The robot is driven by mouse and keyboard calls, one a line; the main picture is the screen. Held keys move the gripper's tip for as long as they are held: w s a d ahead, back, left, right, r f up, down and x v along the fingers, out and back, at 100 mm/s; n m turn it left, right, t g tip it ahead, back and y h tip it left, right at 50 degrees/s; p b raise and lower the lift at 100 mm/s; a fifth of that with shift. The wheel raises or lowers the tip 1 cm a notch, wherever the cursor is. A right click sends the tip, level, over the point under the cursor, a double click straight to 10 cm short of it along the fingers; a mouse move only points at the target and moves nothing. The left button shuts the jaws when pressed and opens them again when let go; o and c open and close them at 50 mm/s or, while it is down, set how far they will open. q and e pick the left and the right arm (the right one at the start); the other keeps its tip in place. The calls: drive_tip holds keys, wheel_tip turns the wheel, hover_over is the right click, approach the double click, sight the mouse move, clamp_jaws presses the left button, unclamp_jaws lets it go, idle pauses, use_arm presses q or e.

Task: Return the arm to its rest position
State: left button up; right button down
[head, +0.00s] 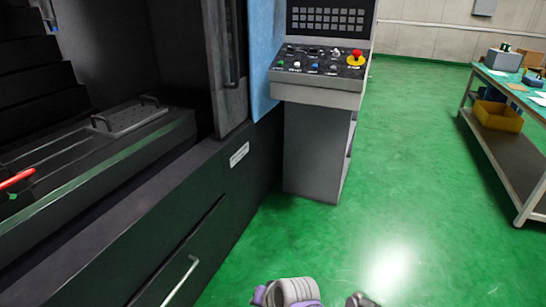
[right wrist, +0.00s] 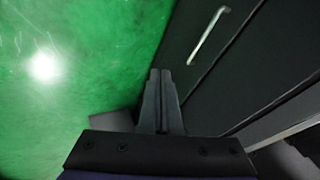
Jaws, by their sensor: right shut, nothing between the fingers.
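My right gripper (right wrist: 160,78) shows in the right wrist view with its two dark fingers together and nothing between them. Beyond the fingertips are green floor on the left and a dark machine front (right wrist: 243,62) with a metal handle (right wrist: 208,35) on the right. In the head view, part of my arm (head: 290,292), grey and purple, shows at the bottom edge. The gripper's fingers are not clear there. My left gripper is not in view.
The dark machine (head: 150,225) with its open work chamber fills the left side. A control console (head: 318,150) with a red-and-yellow stop button (head: 356,58) stands beside it. A workbench (head: 490,150) with a yellow bin (head: 498,117) is at the right. Green floor between them is free.

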drive_tip(key=s+d+f+n+h, duration=0.15)
drive_tip(key=s+d+h, duration=0.35)
drive_tip(key=s+d, duration=1.6)
use_arm(q)
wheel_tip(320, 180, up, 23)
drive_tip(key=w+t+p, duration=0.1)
drive_tip(key=p, duration=1.9)
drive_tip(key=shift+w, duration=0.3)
use_arm(e)
wheel_tip(320, 180, up, 23)
drive_tip(key=w, duration=0.2)
drive_tip(key=shift+d+n+t, duration=0.3)
drive_tip(key=shift+d+n, duration=0.05)
drive_tip(key=shift+d, duration=0.1)
